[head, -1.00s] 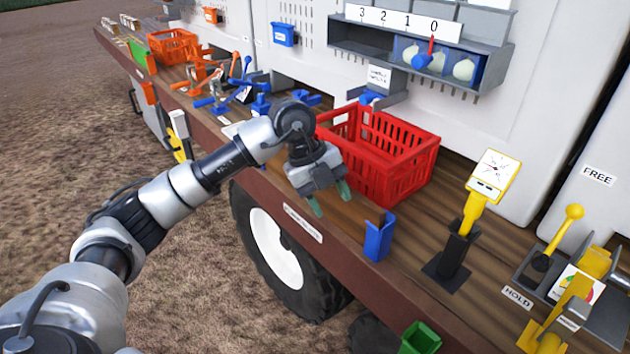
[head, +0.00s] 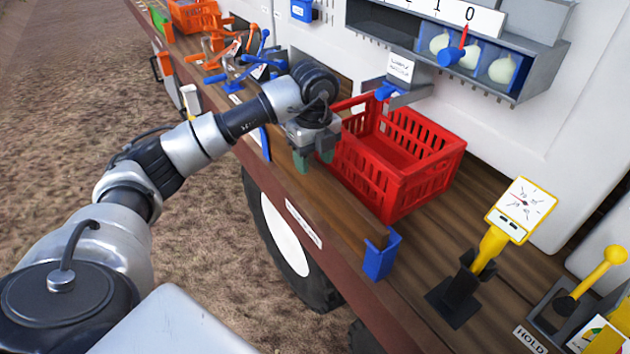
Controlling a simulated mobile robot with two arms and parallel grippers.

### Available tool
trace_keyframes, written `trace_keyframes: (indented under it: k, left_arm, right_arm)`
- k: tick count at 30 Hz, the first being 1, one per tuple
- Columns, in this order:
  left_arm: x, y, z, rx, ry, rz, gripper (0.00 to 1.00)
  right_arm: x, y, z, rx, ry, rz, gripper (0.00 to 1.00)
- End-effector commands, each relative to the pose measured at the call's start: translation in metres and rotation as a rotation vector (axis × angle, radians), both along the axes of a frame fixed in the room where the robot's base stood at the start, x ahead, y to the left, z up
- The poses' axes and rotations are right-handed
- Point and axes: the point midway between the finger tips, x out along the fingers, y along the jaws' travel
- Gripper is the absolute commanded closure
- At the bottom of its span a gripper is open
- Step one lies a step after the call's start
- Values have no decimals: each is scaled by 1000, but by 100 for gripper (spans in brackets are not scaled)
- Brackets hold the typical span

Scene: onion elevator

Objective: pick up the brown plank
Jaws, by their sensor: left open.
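The brown plank (head: 338,218) appears to lie along the front edge of the wooden deck. Its near end sits in a blue bracket (head: 381,256), and another blue bracket (head: 265,143) shows toward its far end. Its brown colour blends with the deck, so its exact outline is hard to tell. My left gripper (head: 314,161) is open and empty, pointing down with green fingertips over the far part of the plank. I cannot tell whether the fingertips touch it. My right gripper is not in view.
A red crate (head: 410,160) stands close behind the plank, right of my left gripper. A yellow gauge (head: 520,210) on a dark stand is at the right. Blue and orange levers and an orange crate (head: 194,15) are farther along the deck. Open ground lies left.

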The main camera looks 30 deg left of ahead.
Motion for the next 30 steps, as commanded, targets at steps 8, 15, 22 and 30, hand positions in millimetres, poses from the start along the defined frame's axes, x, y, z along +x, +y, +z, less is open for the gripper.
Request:
trace_keyframes:
  k: [8, 15, 22, 30]
  left_arm:
    - [3, 2, -29, -1, 6, 0, 49]
    - [4, 2, -54, -2, -1, -1, 49]
    - [4, 3, -55, -2, -1, -1, 54]
    - [4, 3, -54, -2, -1, -1, 95]
  right_arm:
    - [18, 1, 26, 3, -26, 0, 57]
    - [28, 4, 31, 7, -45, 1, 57]
    - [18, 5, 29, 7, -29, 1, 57]
    - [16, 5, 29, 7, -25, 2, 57]
